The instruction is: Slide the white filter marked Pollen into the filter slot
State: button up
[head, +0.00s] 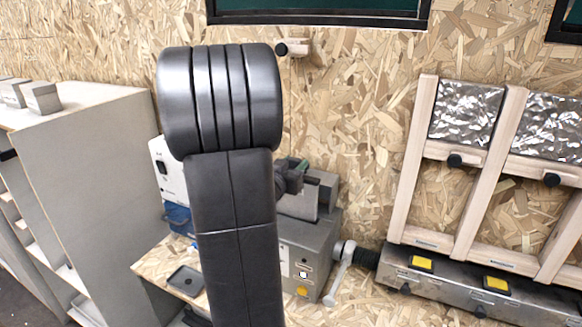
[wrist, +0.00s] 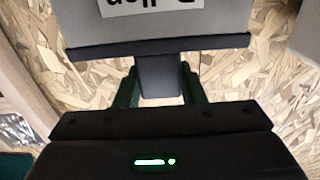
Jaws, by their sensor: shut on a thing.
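My gripper (wrist: 160,88) is shut on the dark grey tab of the pale filter (wrist: 205,24), with one green finger on each side of the tab. The filter has a dark edge strip and a white label, upside down in the wrist view and cut by the frame; its last letters read like "llen". In the head view, my gripper (head: 291,178) is partly behind my arm, and a pale panel (head: 298,205), likely the filter, shows just below it at the top of the grey box (head: 316,245). I cannot make out the slot or tell whether the filter is in it.
A grey cabinet (head: 90,170) stands at the left. A white and blue device (head: 170,185) is partly behind my arm. A black tray (head: 186,281) lies on the wooden bench. A pale lever (head: 340,272) sticks out at the box's right. A wooden frame (head: 413,165) stands further right.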

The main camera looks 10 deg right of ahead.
aim_at(292, 203)
jog(key=f+b, duration=0.9)
jog(key=f, duration=0.3)
jog(key=shift+s, duration=0.2)
jog(key=shift+c, duration=0.3)
jog(key=shift+w+f+b, duration=0.2)
jog(key=shift+f+b, duration=0.05)
jog(key=shift+b, duration=0.05)
jog(key=shift+s+f, duration=0.1)
jog(key=o, duration=1)
jog(key=shift+r, duration=0.25)
jog(key=shift+c, duration=0.2)
jog(key=shift+a, duration=0.1)
